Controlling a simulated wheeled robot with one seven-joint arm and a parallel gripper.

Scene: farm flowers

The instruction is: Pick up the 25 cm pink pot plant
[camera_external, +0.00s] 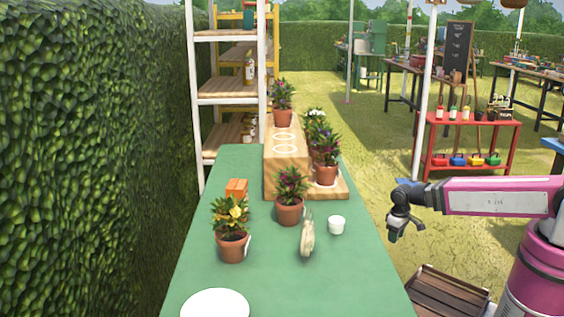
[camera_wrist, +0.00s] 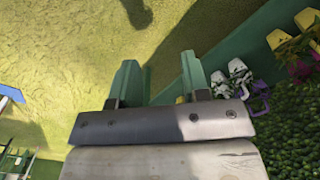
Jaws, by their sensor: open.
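Several potted plants in terracotta pots stand on the green table (camera_external: 190,290). One plant with pink-purple flowers (camera_external: 289,190) stands upright mid-table. Another pinkish-purple plant (camera_external: 325,150) is on the low wooden step, and a third (camera_external: 282,95) is on top of the wooden block. I cannot tell which is the 25 cm pink one. My gripper (camera_external: 404,226) is off the table's right side, over the grass, apart from all the plants. In the wrist view my gripper (camera_wrist: 160,65) has its two green fingers spread and empty.
A yellow-flowered plant (camera_external: 232,218), an orange box (camera_external: 236,187), a small white cup (camera_external: 337,224), a pale brush-like object (camera_external: 307,238) and a white plate (camera_external: 215,304) are on the table. A hedge (camera_external: 90,150) borders the left. A wooden crate (camera_external: 447,293) is below my arm.

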